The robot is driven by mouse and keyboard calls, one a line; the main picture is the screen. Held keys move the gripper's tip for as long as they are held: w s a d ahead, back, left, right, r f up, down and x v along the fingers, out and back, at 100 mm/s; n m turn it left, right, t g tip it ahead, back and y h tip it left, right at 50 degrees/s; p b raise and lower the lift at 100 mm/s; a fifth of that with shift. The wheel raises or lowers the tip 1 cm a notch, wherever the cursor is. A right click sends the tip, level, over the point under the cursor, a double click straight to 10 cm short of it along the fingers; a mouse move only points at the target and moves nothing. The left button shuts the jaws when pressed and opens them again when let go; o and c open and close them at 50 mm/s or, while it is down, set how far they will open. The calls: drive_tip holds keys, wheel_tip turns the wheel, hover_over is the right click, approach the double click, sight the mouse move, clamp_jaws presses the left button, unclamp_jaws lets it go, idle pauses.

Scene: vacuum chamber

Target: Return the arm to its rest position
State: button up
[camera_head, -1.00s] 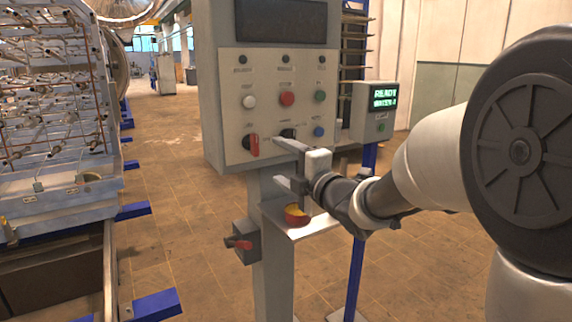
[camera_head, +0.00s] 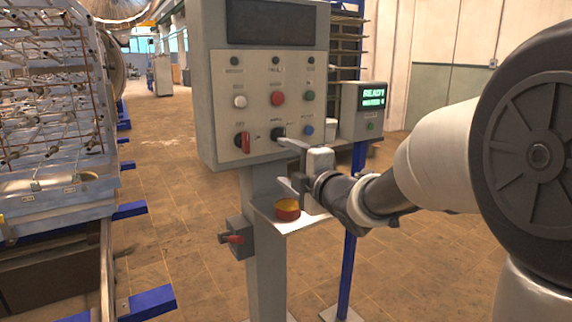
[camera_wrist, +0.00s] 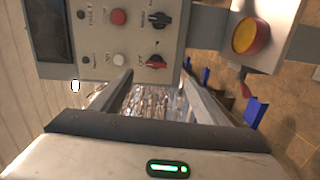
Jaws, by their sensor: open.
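My gripper (camera_head: 290,165) is in front of the lower right part of the grey control panel (camera_head: 213,84), at the height of its lowest controls. Its two fingers are apart with nothing between them. In the wrist view the open fingers of my gripper (camera_wrist: 158,92) reach toward the panel, and a cluttered rack shows in the gap between them. My arm comes in from the right in the head view. The panel has a red switch (camera_head: 245,142), a black knob (camera_head: 278,132) and several buttons. I cannot tell whether a finger touches the panel.
A box with a red lever (camera_head: 236,239) is on the post. A READY display (camera_head: 372,96) stands at right. The rack (camera_head: 55,130) is at left, with open floor between.

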drive_tip(key=s+d+f+m+g+h, duration=0.3)
drive_tip(key=s+d+m+h, duration=0.6)
drive_tip(key=s+d+m, duration=0.6)
drive_tip(key=s+d+f+m+g, duration=0.1)
drive_tip(key=s+f+m+g, duration=0.25)
drive_tip(key=s, duration=0.65)
drive_tip(key=s+f+m+g, duration=0.3)
drive_tip(key=s+f+m, duration=0.2)
drive_tip(key=s, duration=0.4)
wheel_tip(320, 180, up, 28)
drive_tip(key=p, duration=2.8)
drive_tip(key=shift+d, duration=0.15)
drive_tip(key=shift+r, duration=0.1)
